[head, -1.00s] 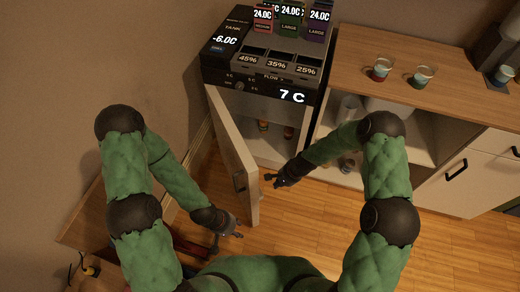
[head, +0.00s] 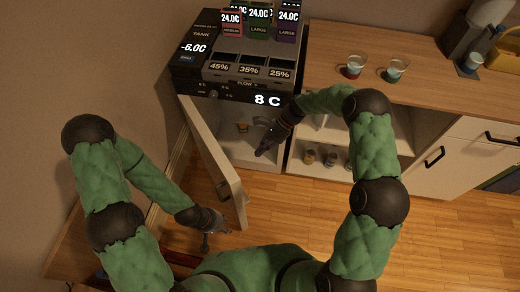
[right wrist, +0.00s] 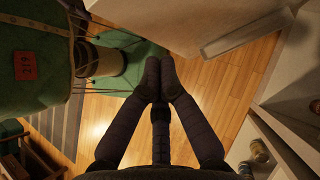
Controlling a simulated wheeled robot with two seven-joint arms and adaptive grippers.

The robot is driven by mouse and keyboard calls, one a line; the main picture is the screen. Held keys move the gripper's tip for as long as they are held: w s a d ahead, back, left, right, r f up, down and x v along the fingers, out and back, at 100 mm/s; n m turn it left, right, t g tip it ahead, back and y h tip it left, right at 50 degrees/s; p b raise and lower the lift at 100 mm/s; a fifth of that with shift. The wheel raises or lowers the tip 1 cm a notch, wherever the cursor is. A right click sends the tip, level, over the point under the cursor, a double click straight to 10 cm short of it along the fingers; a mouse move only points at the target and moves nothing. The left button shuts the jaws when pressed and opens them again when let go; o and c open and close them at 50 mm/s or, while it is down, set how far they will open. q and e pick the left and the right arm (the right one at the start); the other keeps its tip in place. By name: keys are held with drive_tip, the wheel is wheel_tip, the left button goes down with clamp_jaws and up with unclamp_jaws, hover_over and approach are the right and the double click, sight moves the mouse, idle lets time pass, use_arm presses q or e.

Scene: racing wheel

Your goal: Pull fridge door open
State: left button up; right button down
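The fridge (head: 262,148) stands under the drink dispenser, its inside showing. Its pale door (head: 212,150) stands open, hinged at the left and swung out toward me. My right gripper (head: 258,154) is at the fridge opening, right of the door and apart from its free edge. In the right wrist view its fingertips (right wrist: 160,62) meet with nothing visible between them. My left gripper (head: 215,240) is low, just left of the door's free end, its fingers apart and empty. Whether it touches the door I cannot tell.
The dispenser (head: 240,70) shows 8 C on its front. A wooden counter (head: 430,85) at the right holds a red-based cup (head: 354,66) and another cup (head: 395,71). Small jars (head: 330,158) stand on the open shelf below. The wooden floor (head: 300,215) is clear in front.

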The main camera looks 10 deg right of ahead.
use_arm(q)
wheel_tip(320, 180, down, 4)
drive_tip(key=b, duration=0.3)
drive_tip(key=shift+r, duration=0.25)
use_arm(e)
drive_tip(key=s+a+f, duration=0.3)
drive_tip(key=a+f, duration=0.1)
drive_tip(key=a, duration=0.3)
drive_tip(key=shift+s+a+f, duration=0.3)
drive_tip(key=shift+a, duration=0.1)
drive_tip(key=shift+a, duration=0.1)
